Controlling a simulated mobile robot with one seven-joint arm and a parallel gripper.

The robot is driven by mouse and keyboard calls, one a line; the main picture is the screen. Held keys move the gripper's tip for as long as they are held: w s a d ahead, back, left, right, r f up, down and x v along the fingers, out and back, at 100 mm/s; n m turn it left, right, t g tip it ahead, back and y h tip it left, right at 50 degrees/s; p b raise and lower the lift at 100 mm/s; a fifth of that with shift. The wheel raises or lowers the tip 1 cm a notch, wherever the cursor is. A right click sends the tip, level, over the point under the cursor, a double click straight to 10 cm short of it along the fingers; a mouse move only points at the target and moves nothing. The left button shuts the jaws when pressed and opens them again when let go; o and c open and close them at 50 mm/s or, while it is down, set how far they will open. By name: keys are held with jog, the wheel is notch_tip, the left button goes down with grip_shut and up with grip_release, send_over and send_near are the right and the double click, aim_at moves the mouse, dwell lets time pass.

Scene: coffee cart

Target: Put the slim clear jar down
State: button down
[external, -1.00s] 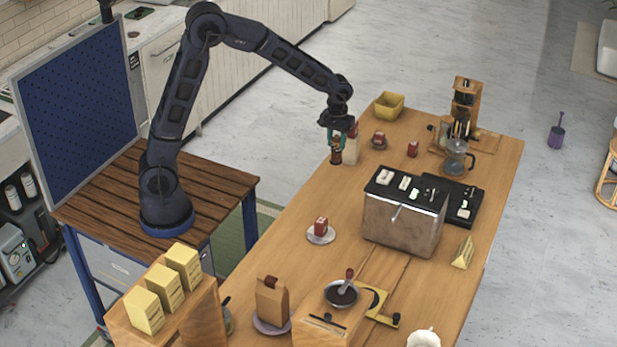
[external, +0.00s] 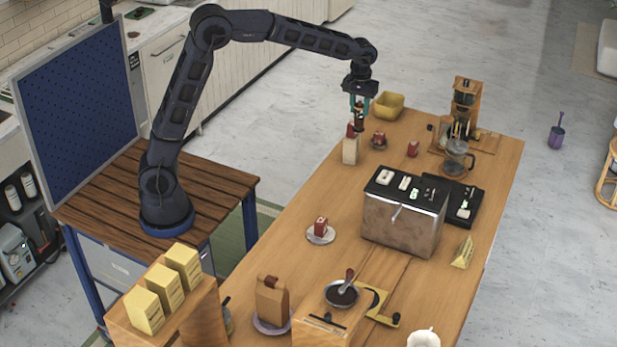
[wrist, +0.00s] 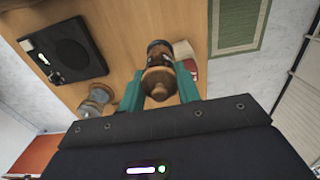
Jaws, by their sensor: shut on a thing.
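My gripper (external: 359,108) has its teal fingers shut on the slim jar (external: 359,124). It is near the far left part of the wooden table (external: 300,270), just behind a cream and red bag (external: 350,150). In the wrist view, the jar (wrist: 158,60) sits between the two fingertips (wrist: 158,88), its brown wooden stopper toward the camera and dark contents beyond. The jar looks upright. Its lower end is partly hidden by the bag or too small to judge, so I cannot tell whether it touches the table.
A yellow bin (external: 389,106) stands at the far edge. Small red packs (external: 379,139) (external: 413,149), a glass carafe (external: 457,160) and a wooden-framed brewer (external: 466,98) are to the right. A large metal machine (external: 403,222) stands nearer. Table to the left of it is mostly clear.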

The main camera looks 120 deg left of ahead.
jog(key=w+a, duration=0.9)
jog(key=w, duration=0.1)
notch_tip(320, 180, down, 20)
jog(key=shift+w+d+f, duration=0.15)
jog(key=shift+f, duration=0.1)
jog(key=shift+f, duration=0.15)
jog(key=c, duration=1)
grip_release()
notch_tip(320, 180, up, 12)
jog(key=shift+r, duration=0.15)
